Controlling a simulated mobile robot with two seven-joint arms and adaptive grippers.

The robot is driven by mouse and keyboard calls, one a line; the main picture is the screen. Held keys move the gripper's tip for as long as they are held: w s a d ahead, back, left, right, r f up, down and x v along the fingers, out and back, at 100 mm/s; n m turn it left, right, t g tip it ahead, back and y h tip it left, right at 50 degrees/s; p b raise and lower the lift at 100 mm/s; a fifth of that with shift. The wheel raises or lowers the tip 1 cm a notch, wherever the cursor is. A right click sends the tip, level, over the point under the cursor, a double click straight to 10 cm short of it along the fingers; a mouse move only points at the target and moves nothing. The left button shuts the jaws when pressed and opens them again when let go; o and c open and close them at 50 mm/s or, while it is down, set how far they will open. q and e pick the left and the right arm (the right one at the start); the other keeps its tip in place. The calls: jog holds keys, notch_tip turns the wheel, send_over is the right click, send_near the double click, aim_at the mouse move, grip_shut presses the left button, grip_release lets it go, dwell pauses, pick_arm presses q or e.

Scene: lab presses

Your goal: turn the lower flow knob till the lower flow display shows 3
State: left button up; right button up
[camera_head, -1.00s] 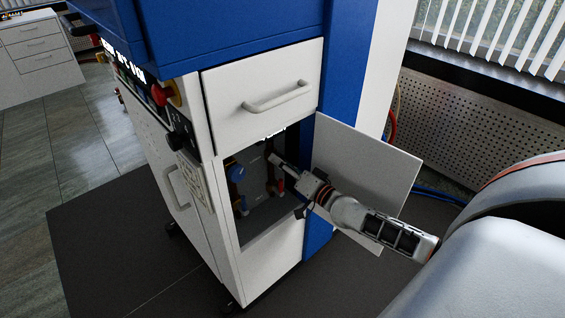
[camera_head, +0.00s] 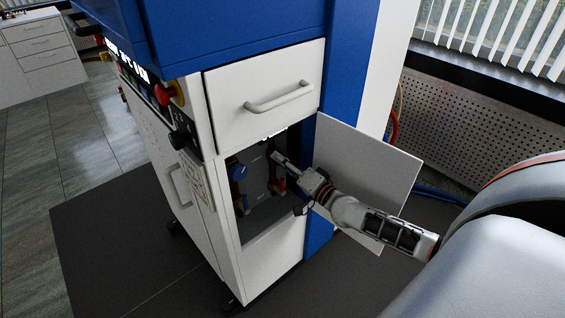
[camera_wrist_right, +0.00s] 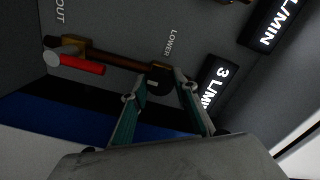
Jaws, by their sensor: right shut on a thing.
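The lower flow knob (camera_wrist_right: 160,82) is a small dark knob at the end of a brown pipe in the right wrist view, under the label LOWER. My right gripper (camera_wrist_right: 157,79) has its two fingers on either side of the knob and is shut on it. The lower flow display (camera_wrist_right: 213,84), to the right of the knob, reads 3 L/MIN. In the head view my right gripper (camera_head: 278,158) reaches into the open compartment, and the knob is too small to make out there. My left gripper is in neither view.
The open white door (camera_head: 375,165) stands behind my right wrist. A closed drawer (camera_head: 262,95) is above the compartment. A red lever (camera_wrist_right: 82,66) is left of the knob. An upper display (camera_wrist_right: 272,25) shows only partly, its number cut off.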

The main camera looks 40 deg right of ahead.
jog(key=o, duration=1.1)
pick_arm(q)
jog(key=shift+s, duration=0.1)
pick_arm(e)
jog(key=s+d, duration=0.1)
jog(key=s, duration=1.1)
pick_arm(q)
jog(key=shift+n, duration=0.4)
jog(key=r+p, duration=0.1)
jog(key=p, duration=0.2)
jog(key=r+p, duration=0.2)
jog(key=p, duration=0.1)
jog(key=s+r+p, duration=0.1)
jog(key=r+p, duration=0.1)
jog(key=p, duration=0.2)
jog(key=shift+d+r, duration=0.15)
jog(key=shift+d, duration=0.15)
pick_arm(e)
jog(key=s+a+f+n+g, duration=0.3)
jog(key=s+a+n, duration=0.4)
jog(key=s+a, duration=0.3)
jog(key=s+a+f+n+g+y, duration=0.1)
jog(key=s+a+f+n+g, duration=0.3)
jog(key=s+a, duration=0.7)
notch_tip(320, 180, down, 2)
jog(key=a+n, duration=0.2)
jog(key=n, duration=0.2)
jog(key=shift+s+a+f+n+g, duration=0.2)
jog(key=shift+s+a+n+g, duration=0.1)
jog(key=shift+a, duration=0.05)
